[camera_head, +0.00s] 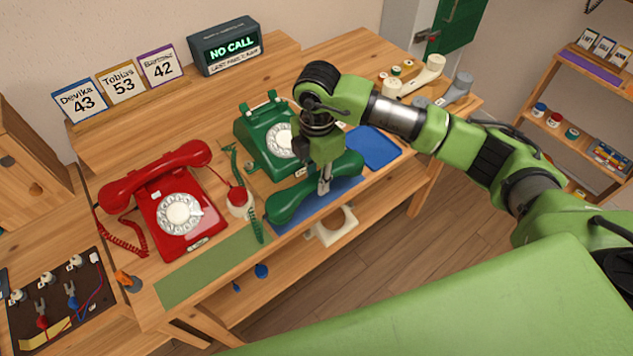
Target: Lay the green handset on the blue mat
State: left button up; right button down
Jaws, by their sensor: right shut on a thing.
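The green handset (289,204) lies level across my right gripper (324,186), which is shut on its middle. The handset is over the blue mat (318,202) at the table's front edge. I cannot tell whether it touches the mat or hangs just above it. The green dial phone (265,145) stands behind, its cradle empty, partly hidden by my right arm. A green cord (247,190) lies left of the handset. My left gripper is not in view.
A red phone (180,213) with its handset on stands left, behind a green mat (215,268). A small red-topped object (238,201) stands between the phones. A blue tray-like pad (374,147) lies right.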

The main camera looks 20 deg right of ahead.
jog(key=shift+w+f, duration=0.45)
jog(key=shift+f, duration=0.05)
notch_tip(320, 180, down, 3)
jog(key=shift+w+r+p, duration=0.1)
jog(key=shift+w+p, duration=0.05)
jog(key=shift+p, duration=0.55)
jog(key=shift+f, duration=0.3)
jog(key=shift+f, duration=0.1)
jog(key=shift+f, duration=0.15)
jog(key=c, duration=1.8)
grip_release()
